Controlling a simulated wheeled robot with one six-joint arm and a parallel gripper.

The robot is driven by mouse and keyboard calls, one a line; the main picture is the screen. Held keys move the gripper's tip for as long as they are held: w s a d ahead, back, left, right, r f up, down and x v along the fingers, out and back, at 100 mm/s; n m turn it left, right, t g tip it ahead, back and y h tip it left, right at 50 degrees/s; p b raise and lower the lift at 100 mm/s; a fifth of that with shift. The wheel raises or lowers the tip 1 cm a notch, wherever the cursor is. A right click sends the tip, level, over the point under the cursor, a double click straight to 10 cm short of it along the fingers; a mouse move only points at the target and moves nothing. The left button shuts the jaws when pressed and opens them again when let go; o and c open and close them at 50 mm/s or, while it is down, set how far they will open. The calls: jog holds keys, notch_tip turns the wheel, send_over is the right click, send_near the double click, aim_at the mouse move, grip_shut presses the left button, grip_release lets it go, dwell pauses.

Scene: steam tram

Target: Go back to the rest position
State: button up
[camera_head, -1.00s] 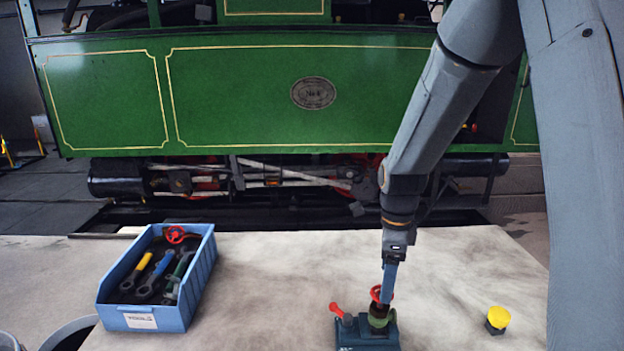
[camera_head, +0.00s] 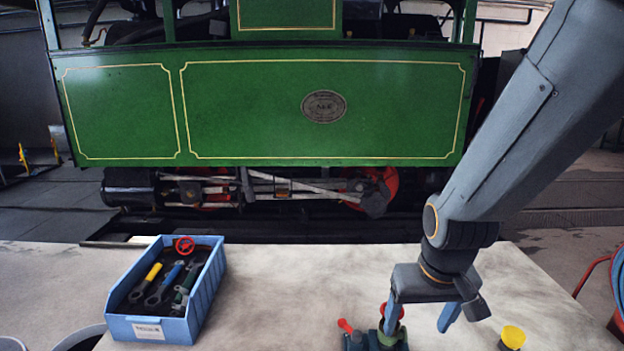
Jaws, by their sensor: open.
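My gripper (camera_head: 418,318) hangs above the right part of the table, with its two blue fingers apart and nothing between them. Its left finger overlaps the red handwheel (camera_head: 391,310) of a dark teal valve block (camera_head: 358,342) in the picture; I cannot tell whether they touch. The block also has a red lever (camera_head: 345,326) at its left, and its lower part is cut off by the frame's bottom edge. My arm comes down from the upper right.
A blue bin (camera_head: 206,296) with several tools and a red handwheel (camera_head: 184,246) stands at the left. A yellow-capped piece (camera_head: 512,337) is right of my gripper. The table's middle (camera_head: 275,290) is clear. A green steam tram (camera_head: 250,110) stands behind.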

notch_tip(320, 180, down, 13)
jog(key=w+g+b, duration=0.1)
jog(key=b, duration=1)
jog(key=shift+r, duration=0.15)
